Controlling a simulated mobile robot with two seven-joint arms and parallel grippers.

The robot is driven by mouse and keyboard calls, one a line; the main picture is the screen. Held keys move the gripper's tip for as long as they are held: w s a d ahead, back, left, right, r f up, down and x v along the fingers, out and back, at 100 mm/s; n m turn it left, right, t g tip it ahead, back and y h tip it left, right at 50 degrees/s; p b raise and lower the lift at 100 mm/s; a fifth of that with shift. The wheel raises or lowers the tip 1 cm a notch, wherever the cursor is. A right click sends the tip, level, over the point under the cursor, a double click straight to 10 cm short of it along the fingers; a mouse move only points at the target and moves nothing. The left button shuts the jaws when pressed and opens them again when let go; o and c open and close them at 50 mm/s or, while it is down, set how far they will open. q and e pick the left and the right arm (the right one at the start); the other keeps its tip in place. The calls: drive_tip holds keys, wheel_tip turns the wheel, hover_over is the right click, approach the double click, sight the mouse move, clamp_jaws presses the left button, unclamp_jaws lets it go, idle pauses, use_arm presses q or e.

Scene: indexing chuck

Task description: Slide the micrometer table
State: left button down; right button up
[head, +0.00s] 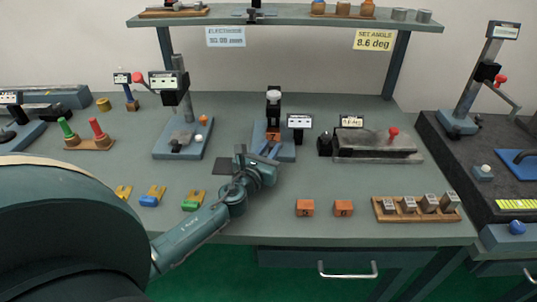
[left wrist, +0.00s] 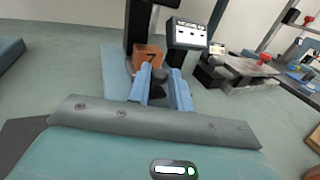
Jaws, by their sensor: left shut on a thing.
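The slide device (head: 288,151) stands mid-bench on a blue base, with a black post and a white-faced display (head: 299,121) beside it. In the left wrist view, an orange block (left wrist: 149,55) marked 7 sits on it, just past my fingertips. My left gripper (head: 268,152) reaches the front of the device. Its two blue fingers (left wrist: 160,84) are closed around a small dark knob (left wrist: 158,75) in front of the block; the fingers partly hide it. The display's reading is too small to tell. My right gripper is not in view.
A grey fixture (head: 378,147) with a red knob stands to the right, a stand with a display (head: 181,140) to the left. Two orange blocks (head: 305,208) and a wooden tray of weights (head: 417,213) lie at the front right. Coloured pieces (head: 152,196) lie front left.

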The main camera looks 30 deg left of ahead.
use_arm(q)
drive_tip(key=shift+w+a+r, duration=0.1)
drive_tip(key=shift+a+r, duration=0.05)
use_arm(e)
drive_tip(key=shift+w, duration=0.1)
use_arm(q)
drive_tip(key=c, duration=1.7)
unclamp_jaws()
drive_tip(key=o, duration=0.4)
drive_tip(key=shift+w, duration=0.1)
drive_tip(key=shift+o, duration=0.2)
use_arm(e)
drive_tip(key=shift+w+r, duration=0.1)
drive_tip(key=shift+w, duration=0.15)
use_arm(q)
drive_tip(key=s, duration=0.4)
drive_tip(key=s+d+b, duration=0.1)
drive_tip(key=s, duration=0.3)
drive_tip(key=s+d, duration=0.1)
drive_tip(key=s, duration=0.3)
drive_tip(key=shift+s+f+b, duration=0.1)
drive_tip(key=shift+f+b, duration=0.1)
drive_tip(key=shift+b, duration=0.1)
drive_tip(key=shift+s, duration=0.4)
drive_tip(key=shift+r, duration=0.1)
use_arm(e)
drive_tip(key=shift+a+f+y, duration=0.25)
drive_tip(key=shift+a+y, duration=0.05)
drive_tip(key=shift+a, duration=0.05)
